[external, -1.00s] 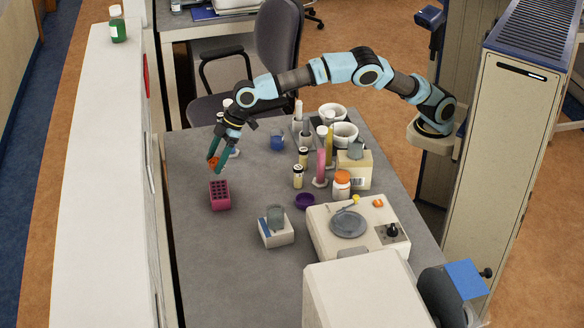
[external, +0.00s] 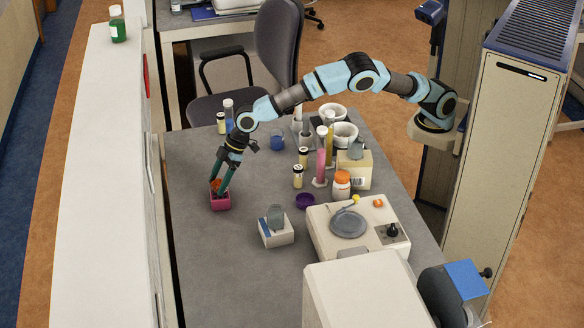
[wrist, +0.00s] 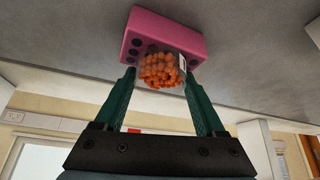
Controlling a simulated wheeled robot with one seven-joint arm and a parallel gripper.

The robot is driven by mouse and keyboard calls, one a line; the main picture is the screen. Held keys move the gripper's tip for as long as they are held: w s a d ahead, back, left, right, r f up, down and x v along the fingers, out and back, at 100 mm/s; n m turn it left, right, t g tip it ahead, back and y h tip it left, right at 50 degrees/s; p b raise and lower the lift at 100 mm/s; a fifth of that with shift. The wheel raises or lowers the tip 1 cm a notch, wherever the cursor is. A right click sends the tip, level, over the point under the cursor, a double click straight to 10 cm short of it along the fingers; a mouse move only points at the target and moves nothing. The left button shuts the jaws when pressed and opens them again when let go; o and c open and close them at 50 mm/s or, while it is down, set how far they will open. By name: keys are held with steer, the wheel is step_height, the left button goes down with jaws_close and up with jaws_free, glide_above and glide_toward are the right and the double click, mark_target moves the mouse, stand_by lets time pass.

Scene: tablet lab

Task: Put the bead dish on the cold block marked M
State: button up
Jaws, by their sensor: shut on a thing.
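The bead dish (wrist: 161,72), full of orange beads, is between the fingers of my gripper (wrist: 162,85), which is shut on it. In the external view the dish (external: 215,185) shows as an orange patch between the dark green fingertips of my gripper (external: 223,190). A pink block with round holes (external: 220,203) stands on the table directly under the fingertips. The pink block (wrist: 150,28) also shows just beyond the dish in the wrist view. I cannot tell whether dish and block touch. No letter M is readable on the block.
A white block with a grey cup (external: 276,236) stands to the right of the pink block. Vials (external: 298,177), a purple dish (external: 305,200) and a white hotplate-like device (external: 318,228) stand further right. The table (external: 200,270) in front of the pink block is clear.

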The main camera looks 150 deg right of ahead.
steer(key=o, duration=1.4)
steer(key=shift+c, duration=0.2)
steer(key=shift+r, duration=0.15)
steer(key=b+v, duration=0.3)
steer(key=v, duration=0.9)
steer(key=shift+d, duration=0.1)
